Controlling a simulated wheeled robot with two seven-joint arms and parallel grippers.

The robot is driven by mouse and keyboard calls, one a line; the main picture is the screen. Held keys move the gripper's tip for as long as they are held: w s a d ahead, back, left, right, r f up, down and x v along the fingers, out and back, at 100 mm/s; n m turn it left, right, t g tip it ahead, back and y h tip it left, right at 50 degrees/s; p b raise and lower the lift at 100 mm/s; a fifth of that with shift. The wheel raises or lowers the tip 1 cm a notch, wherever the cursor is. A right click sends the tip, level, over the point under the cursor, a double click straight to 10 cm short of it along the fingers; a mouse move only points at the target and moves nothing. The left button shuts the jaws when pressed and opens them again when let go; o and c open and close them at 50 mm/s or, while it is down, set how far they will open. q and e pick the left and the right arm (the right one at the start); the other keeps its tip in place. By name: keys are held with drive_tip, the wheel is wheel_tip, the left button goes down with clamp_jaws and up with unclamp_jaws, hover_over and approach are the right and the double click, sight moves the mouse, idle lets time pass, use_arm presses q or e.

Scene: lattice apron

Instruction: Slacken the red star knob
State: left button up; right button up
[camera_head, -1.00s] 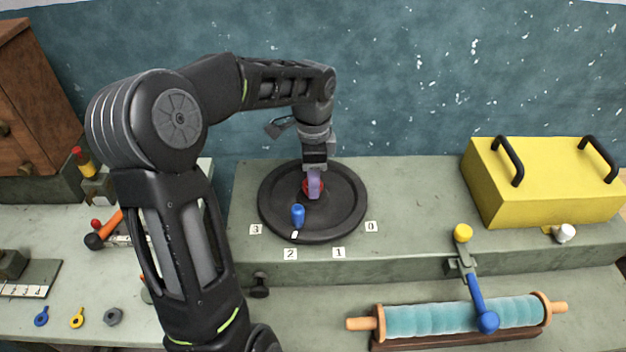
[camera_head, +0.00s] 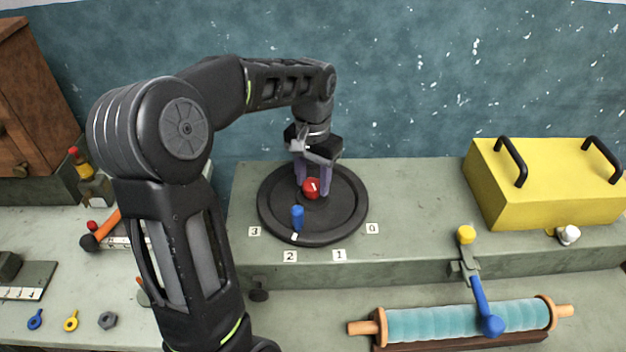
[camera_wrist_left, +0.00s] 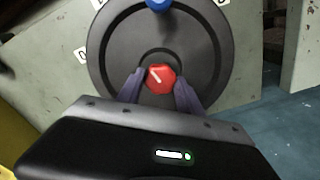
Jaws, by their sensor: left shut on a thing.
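The red star knob (camera_head: 311,188) sits at the centre of a round black dial plate (camera_head: 346,228), with a white line on its top. It also shows in the left wrist view (camera_wrist_left: 160,78), where the white line points to the upper left. My left gripper (camera_head: 313,186) comes down from above with one purple finger on each side of the knob. In the left wrist view, the left gripper (camera_wrist_left: 160,92) is shut on the knob. A blue peg handle (camera_head: 297,217) stands on the plate's near side. My right gripper is not in view.
Number tags 0 to 3 stand around the plate's near edge, including tag 2 (camera_head: 290,256). A yellow box (camera_head: 545,185) with black handles is at the right. A teal roller (camera_head: 440,318) and a blue-and-yellow lever (camera_head: 480,295) are at the front right. Small loose parts lie at left.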

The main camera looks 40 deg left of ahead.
sight(313, 183)
use_arm(q)
drive_tip(key=shift+n, duration=2)
drive_tip(key=o, duration=1.4)
drive_tip(key=shift+r, duration=0.1)
drive_tip(key=shift+r+b, duration=0.3)
drive_tip(key=shift+r, duration=3.55)
